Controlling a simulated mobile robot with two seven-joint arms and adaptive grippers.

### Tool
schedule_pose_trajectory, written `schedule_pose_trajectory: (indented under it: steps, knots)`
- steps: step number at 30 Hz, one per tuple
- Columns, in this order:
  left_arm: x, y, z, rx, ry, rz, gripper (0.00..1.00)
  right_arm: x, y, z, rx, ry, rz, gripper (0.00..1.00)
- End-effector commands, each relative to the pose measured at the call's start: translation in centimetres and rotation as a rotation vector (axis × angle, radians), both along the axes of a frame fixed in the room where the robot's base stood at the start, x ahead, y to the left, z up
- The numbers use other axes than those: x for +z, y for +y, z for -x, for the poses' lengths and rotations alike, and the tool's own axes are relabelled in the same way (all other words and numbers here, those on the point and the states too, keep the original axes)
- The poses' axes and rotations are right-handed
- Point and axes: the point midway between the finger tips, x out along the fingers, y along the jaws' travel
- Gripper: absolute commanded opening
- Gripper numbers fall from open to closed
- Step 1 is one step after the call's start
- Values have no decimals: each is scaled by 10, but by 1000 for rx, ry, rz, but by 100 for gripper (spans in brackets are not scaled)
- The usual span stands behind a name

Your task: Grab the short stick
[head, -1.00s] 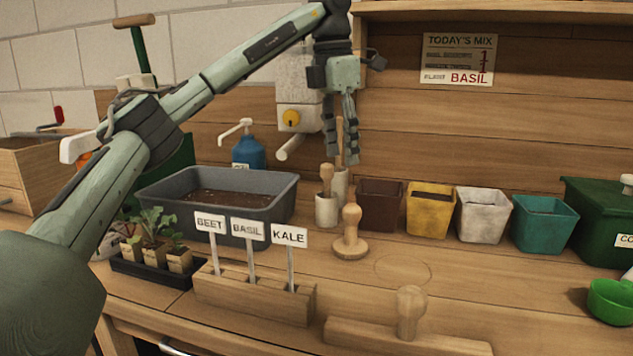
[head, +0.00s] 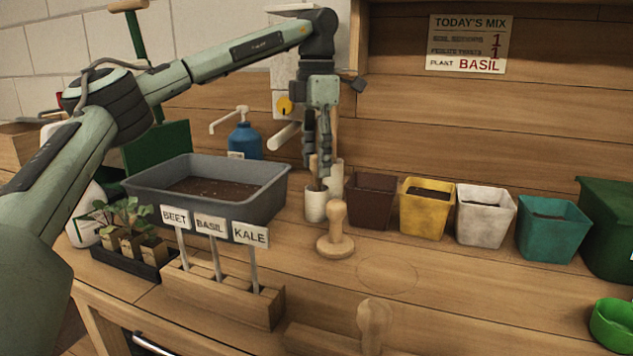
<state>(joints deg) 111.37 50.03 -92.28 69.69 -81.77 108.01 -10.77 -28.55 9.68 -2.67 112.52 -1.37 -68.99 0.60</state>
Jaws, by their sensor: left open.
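The short wooden stick (head: 313,166) stands upright in a small pale cup (head: 316,206) at the middle of the bench, behind the wooden tamper. My left gripper (head: 318,164) points down with its fingers at the stick's upper end, open. The fingers hide most of the stick, and I cannot tell whether they touch it. A taller stick (head: 334,125) stands in a second pale cup (head: 337,172) just behind, partly hidden by the gripper. My right gripper is not in view.
A wooden tamper (head: 337,232) stands close in front of the cups. A grey soil tub (head: 270,195) is to the left, and a brown pot (head: 371,202) to the right. Name markers (head: 250,234) stand in front.

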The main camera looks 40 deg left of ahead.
Motion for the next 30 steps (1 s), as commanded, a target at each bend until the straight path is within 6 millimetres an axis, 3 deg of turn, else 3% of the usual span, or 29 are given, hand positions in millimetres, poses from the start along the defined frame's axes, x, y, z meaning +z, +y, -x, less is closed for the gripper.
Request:
schedule_pose_trajectory:
  steps: [4, 12, 23, 30]
  knots:
    - [-15, 0, 0, 1, 0, 0, 47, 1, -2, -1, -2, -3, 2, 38]
    - [-18, -1, 0, 0, -1, 1, 46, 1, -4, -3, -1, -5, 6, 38]
    - [-17, -1, 0, 0, -1, 1, 2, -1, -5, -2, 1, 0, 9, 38]
    - [-16, -1, 0, 0, -1, 1, 0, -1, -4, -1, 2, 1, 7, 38]
